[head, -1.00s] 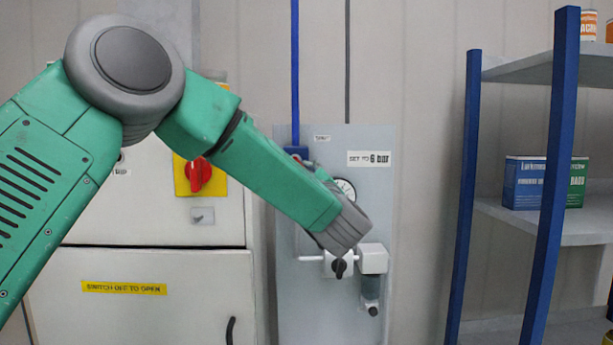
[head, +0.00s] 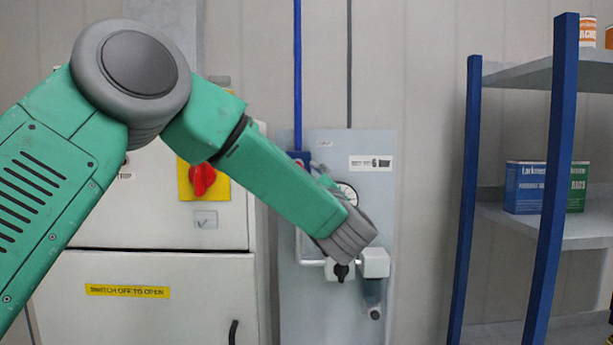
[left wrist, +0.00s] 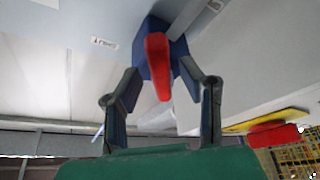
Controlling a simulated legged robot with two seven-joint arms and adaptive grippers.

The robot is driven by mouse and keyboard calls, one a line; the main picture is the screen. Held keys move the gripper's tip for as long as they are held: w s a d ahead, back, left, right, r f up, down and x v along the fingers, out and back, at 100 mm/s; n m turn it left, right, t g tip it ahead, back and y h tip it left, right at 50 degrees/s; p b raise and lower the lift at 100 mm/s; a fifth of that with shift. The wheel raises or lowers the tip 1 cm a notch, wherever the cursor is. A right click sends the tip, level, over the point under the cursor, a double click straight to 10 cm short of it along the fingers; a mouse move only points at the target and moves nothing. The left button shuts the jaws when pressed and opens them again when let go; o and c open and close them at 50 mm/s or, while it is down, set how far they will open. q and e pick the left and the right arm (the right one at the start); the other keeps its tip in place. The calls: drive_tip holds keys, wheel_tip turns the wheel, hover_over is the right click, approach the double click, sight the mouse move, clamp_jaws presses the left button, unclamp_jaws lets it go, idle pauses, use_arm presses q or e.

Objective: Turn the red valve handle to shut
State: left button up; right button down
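The red valve handle (left wrist: 157,65) sits on a blue valve body (left wrist: 176,50) in the left wrist view. It points down toward my gripper's base. My left gripper (left wrist: 161,76) is open, with one finger on each side of the handle. Gaps show between the fingers and the handle, and I cannot tell whether the tips touch the blue body. The handle cannot be made out clearly there. My right gripper is in neither view.
A cabinet with a red rotary switch (head: 202,179) on a yellow plate stands left of the panel (head: 300,325). A pressure gauge (head: 348,193) and a white regulator (head: 374,262) lie near my left wrist. A blue-post shelf (head: 465,200) stands at the right.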

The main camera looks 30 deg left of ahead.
use_arm(q)
drive_tip(key=v, duration=1.1)
drive_tip(key=shift+s+r, duration=0.3)
